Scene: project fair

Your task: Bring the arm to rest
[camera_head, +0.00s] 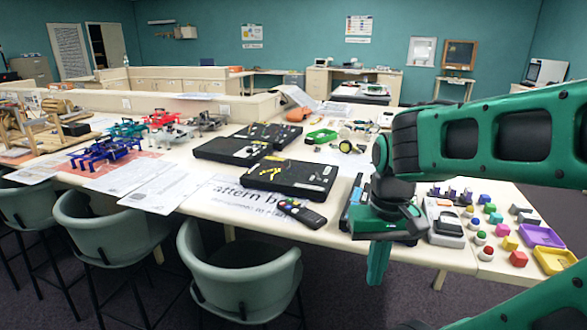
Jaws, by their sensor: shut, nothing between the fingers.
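My green and black arm reaches in from the right side of the head view. My gripper (377,268) points down at the front edge of the long white table (330,232), near the remote control and the blocks. Its fingers look shut with nothing held. The gripper hides part of the table edge and some things behind it.
Black trays (290,175) and a remote control (302,213) lie left of my gripper. Colored blocks (510,242) and purple and yellow trays (553,260) lie right. Drone models (106,148) stand far left. Chairs (240,268) line the table's front. Dark carpet is open at lower center.

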